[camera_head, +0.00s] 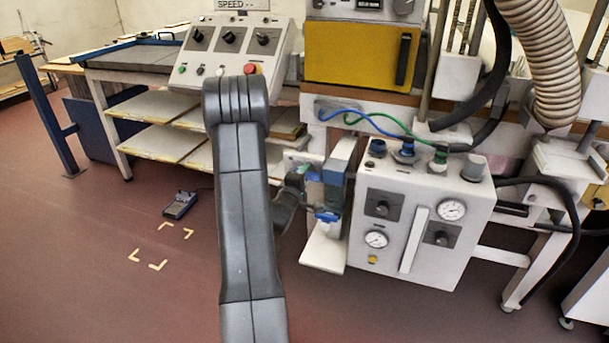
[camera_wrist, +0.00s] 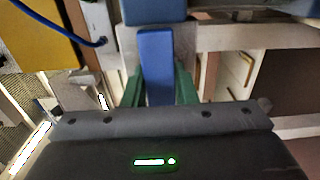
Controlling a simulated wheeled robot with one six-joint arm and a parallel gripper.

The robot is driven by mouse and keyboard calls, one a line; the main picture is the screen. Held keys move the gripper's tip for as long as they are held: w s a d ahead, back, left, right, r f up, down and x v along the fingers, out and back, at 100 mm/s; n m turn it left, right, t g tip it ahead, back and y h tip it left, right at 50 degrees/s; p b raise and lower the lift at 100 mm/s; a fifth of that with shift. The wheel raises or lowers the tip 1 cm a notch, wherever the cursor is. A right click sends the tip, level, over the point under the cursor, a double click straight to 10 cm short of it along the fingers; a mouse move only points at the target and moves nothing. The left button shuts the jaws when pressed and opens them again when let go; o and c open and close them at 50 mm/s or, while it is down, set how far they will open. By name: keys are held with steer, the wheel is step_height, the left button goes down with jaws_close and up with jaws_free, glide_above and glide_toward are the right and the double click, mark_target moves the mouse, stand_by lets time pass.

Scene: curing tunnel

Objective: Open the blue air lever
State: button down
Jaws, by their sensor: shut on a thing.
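The blue air lever (camera_wrist: 155,62) shows in the wrist view as a flat blue bar running down the picture from below a wider blue part (camera_wrist: 154,10). My gripper (camera_wrist: 158,84) has a green finger on each side of the bar and is shut on it. In the head view, my gripper (camera_head: 308,192) is at the left side of the white control cabinet, beside a grey and white upright fitting with blue parts (camera_head: 333,173). My dark arm and wrist hide part of this spot, and the lever's lower end is hidden by my gripper in the wrist view.
The white cabinet (camera_head: 405,262) with gauges and knobs stands just right of my gripper. A yellow panel (camera_head: 350,56) and a button console (camera_head: 238,42) are above. Blue and green hoses (camera_head: 372,118) run close by. Shelves (camera_head: 155,108) stand behind left; the floor at left is mostly clear.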

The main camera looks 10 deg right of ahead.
stand_by(0.3)
steer(key=c, duration=1.2)
jaws_free()
steer(key=shift+o, duration=0.2)
steer(key=v, duration=1.3)
steer(key=shift+s+a, duration=0.3)
steer(key=x, duration=1.4)
